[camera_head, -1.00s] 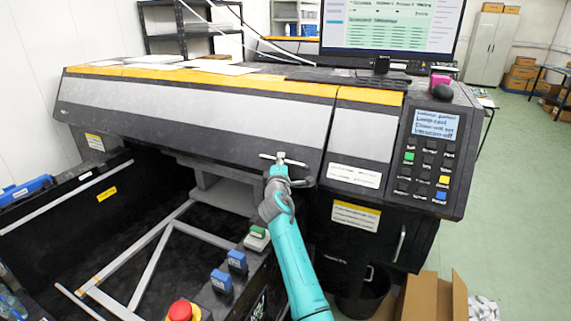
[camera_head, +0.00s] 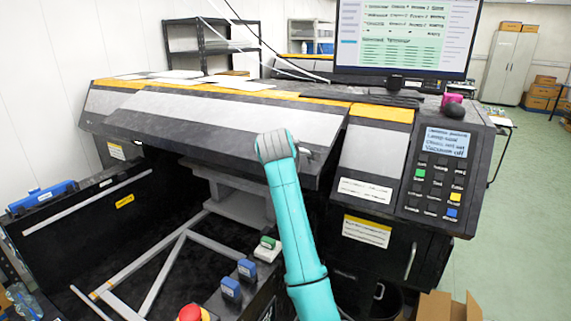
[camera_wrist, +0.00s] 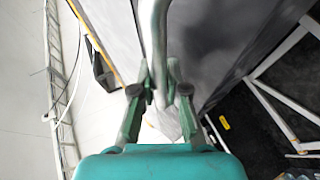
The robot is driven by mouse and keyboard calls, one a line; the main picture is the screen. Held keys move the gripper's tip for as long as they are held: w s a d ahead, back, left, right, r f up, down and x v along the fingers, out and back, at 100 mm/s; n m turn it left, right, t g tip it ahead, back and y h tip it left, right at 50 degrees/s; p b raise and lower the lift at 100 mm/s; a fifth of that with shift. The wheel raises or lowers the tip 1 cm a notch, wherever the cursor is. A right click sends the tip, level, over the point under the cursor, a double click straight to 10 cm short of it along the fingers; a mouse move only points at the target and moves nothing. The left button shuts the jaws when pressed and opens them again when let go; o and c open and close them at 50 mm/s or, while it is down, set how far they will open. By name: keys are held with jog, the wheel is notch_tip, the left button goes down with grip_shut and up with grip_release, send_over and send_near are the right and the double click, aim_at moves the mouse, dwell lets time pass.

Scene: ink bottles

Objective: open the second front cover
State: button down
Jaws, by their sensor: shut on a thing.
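The wide printer has a long front cover (camera_head: 215,118) with a grey panel and a yellow strip along its top. My gripper is shut on a grey bar handle (camera_wrist: 153,30) near the right end of this cover. In the wrist view the two green-grey fingers of my gripper (camera_wrist: 160,88) stand either side of the bar. In the head view my teal wrist hides the fingers, and a small end of the handle (camera_head: 304,153) shows to its right. A shorter front section (camera_head: 374,150) to the right looks closed.
A control panel (camera_head: 442,170) with a screen and keys is at the right end. A monitor (camera_head: 400,40) stands on top. Blue ink bottles (camera_head: 230,289), a green-topped one (camera_head: 267,249) and a red button (camera_head: 190,313) lie below left of my arm.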

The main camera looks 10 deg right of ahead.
notch_tip(320, 180, up, 13)
jog(key=m+g+y, duration=0.1)
jog(key=g, duration=0.2)
jog(key=shift+s+y, duration=0.15)
jog(key=shift+y, duration=0.15)
jog(key=shift+a, duration=0.1)
jog(key=c, duration=1.4)
grip_release()
jog(key=shift+c, duration=0.2)
jog(key=v, duration=1.2)
